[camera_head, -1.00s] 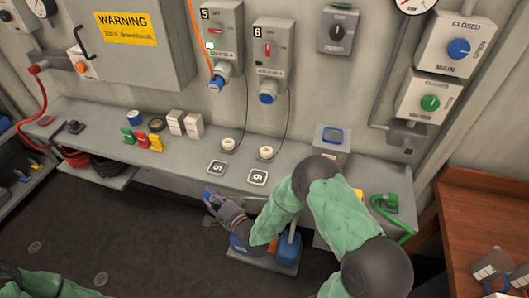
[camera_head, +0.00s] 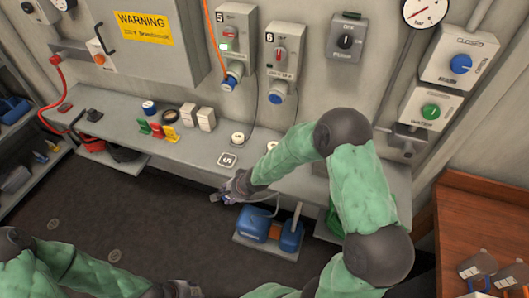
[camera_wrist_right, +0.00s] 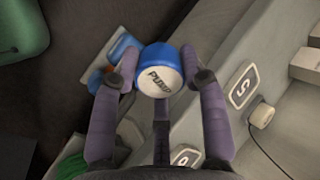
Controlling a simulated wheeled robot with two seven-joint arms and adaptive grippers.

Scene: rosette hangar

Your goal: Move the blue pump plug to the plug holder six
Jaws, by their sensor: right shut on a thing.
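The blue pump plug (camera_wrist_right: 159,73), with a white end face marked PUMP, sits between the fingers of my right gripper (camera_wrist_right: 157,78), which is shut on it. In the head view this gripper (camera_head: 224,194) is just off the shelf's front edge, near the square plate marked 5. The plate marked 6 (camera_wrist_right: 186,157) shows partly in the wrist view; my right arm hides it in the head view. Switch box six (camera_head: 285,50) is on the wall with a blue-rimmed socket (camera_head: 277,97) below. My left arm enters at lower left; its gripper is not clearly visible.
The grey shelf (camera_head: 190,150) carries plate 5 (camera_head: 227,160), white round caps (camera_head: 238,139) on cords and coloured small parts. A blue pump unit (camera_head: 258,224) stands below the shelf. A brown table (camera_head: 480,225) is at right.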

